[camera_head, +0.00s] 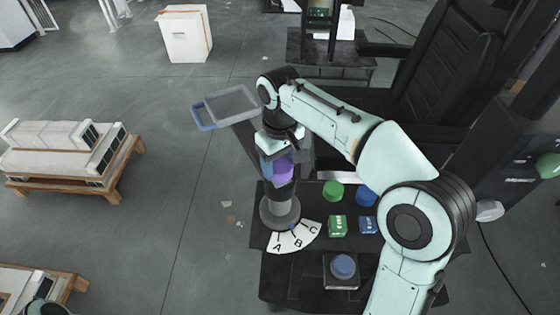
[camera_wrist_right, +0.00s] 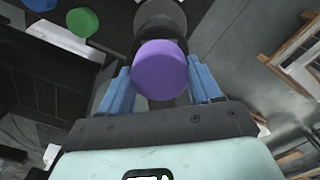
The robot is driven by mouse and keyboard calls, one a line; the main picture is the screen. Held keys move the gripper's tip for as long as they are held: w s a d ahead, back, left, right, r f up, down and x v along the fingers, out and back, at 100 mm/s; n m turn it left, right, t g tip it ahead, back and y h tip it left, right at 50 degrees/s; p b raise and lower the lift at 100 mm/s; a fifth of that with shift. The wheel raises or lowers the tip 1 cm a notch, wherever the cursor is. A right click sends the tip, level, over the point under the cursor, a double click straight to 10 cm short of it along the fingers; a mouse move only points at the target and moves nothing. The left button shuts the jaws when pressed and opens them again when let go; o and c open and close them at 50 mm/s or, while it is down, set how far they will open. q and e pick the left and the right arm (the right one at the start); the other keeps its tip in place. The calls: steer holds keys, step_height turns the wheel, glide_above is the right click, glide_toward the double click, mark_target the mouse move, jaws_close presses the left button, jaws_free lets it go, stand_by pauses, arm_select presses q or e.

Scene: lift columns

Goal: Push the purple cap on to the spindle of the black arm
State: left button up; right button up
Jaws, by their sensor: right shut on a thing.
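The purple cap (camera_head: 283,168) is between the blue fingers of my right gripper (camera_head: 272,168), just above a dark upright post (camera_head: 284,190) on a round grey base (camera_head: 280,212). The right wrist view shows the cap's flat round face (camera_wrist_right: 161,70) with a finger of my right gripper (camera_wrist_right: 160,78) on each side, shut on it. Behind it lies a dark round part (camera_wrist_right: 160,17). The spindle is hidden; I cannot tell whether the cap touches it. Only a bit of my left arm shows at the lower left; its gripper is out of view.
A fan card (camera_head: 294,238) marked A, B, C lies by the base. Green (camera_head: 333,190) and blue (camera_head: 366,195) caps, small boxes (camera_head: 338,225) and a blue-topped block (camera_head: 342,267) are on the black table. A grey tray with blue handle (camera_head: 228,105) stands behind.

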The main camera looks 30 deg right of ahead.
arm_select(q)
steer(key=shift+s+f, duration=0.2)
arm_select(e)
steer(key=shift+f, duration=0.45)
arm_select(q)
steer(key=shift+r, duration=0.1)
arm_select(e)
steer(key=shift+s+f, duration=0.1)
steer(key=shift+f, duration=0.3)
stand_by(1.3)
steer(key=o, duration=1.3)
steer(key=shift+r, duration=0.1)
arm_select(q)
steer(key=shift+w, duration=0.1)
steer(key=shift+w+r, duration=0.1)
steer(key=shift+r, duration=0.05)
arm_select(e)
steer(key=shift+r, duration=0.25)
arm_select(q)
steer(key=shift+w+r+p, duration=0.55)
steer(key=shift+w+r, duration=0.15)
arm_select(e)
steer(key=shift+r, duration=0.8)
arm_select(q)
steer(key=shift+w+r, duration=0.1)
arm_select(e)
steer(key=shift+r, duration=0.15)
